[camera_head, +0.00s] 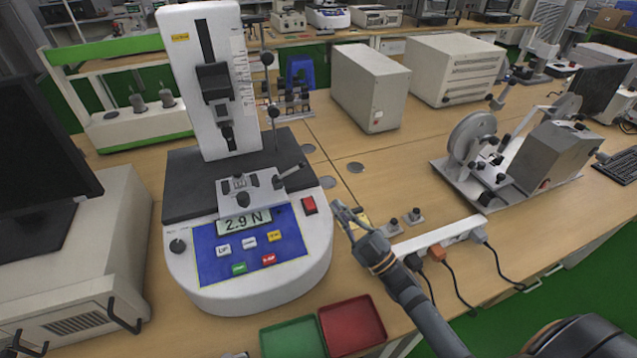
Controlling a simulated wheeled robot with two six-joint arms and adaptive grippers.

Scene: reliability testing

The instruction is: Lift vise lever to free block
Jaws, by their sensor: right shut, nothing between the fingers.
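The vise (250,193) is a grey block-like fixture on the dark plate of the white force tester (245,293). Its lever (289,171) has a dark knob and slants up to the right from the vise's right side. A separate block in the vise cannot be made out at this size. My right gripper (341,206) is shut and empty. In the picture it lies just right of the tester's base, below and right of the lever, apart from it. My left gripper is not seen clearly anywhere.
The tester's column (212,80) rises behind the vise, with a thin rod (270,95) beside it. Green (292,338) and red (352,325) trays lie in front. A white power strip (436,238) with cables lies right of my right arm. Open table lies behind my right gripper.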

